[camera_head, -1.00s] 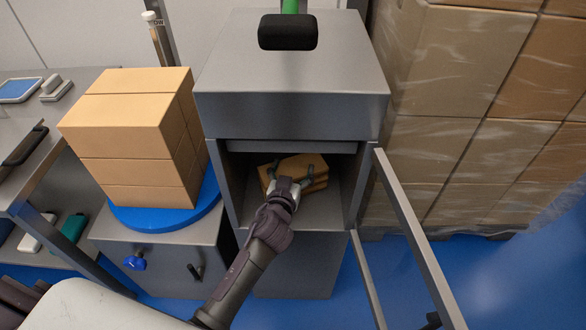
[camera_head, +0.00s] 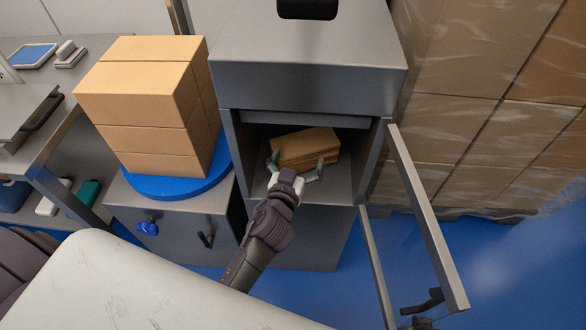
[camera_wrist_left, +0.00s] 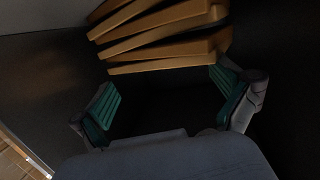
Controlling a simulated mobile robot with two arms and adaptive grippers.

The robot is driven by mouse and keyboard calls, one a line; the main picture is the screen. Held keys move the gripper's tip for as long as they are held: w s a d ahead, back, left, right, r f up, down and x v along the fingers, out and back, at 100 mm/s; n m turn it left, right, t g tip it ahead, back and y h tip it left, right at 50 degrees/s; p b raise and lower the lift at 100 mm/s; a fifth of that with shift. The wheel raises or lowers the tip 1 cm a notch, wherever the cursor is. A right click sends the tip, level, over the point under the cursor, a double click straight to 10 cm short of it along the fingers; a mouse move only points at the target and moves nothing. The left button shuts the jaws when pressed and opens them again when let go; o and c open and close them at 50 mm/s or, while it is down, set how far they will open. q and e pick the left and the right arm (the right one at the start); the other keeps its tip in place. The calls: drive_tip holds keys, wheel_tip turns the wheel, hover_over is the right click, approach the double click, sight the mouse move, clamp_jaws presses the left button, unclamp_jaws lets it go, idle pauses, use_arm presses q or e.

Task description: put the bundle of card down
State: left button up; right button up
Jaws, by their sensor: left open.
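The bundle of card (camera_head: 305,146) is a short stack of flat brown pieces. It lies inside the open grey cabinet compartment (camera_head: 335,188), toward its back. In the left wrist view the bundle (camera_wrist_left: 165,35) shows several layered edges, slightly fanned. My left gripper (camera_head: 296,168) is open at the near side of the bundle, its green-padded fingers spread. In the left wrist view the fingers (camera_wrist_left: 168,95) stand apart with a dark empty gap between them, and the bundle lies beyond the fingertips. My right gripper is not in view.
The cabinet door (camera_head: 428,215) stands open on the right. A stack of brown boxes (camera_head: 150,105) sits on a blue round plate (camera_head: 180,188) at left. Wrapped boxes (camera_head: 480,110) fill the right. Blue floor (camera_head: 520,270) is clear at lower right.

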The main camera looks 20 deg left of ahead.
use_arm(q)
drive_tip(key=shift+s+d+r, duration=0.1)
drive_tip(key=shift+s+r, duration=0.1)
drive_tip(key=shift+s, duration=1.1)
drive_tip(key=shift+s+d+r, duration=0.1)
drive_tip(key=shift+s+r, duration=0.1)
drive_tip(key=shift+s, duration=1.1)
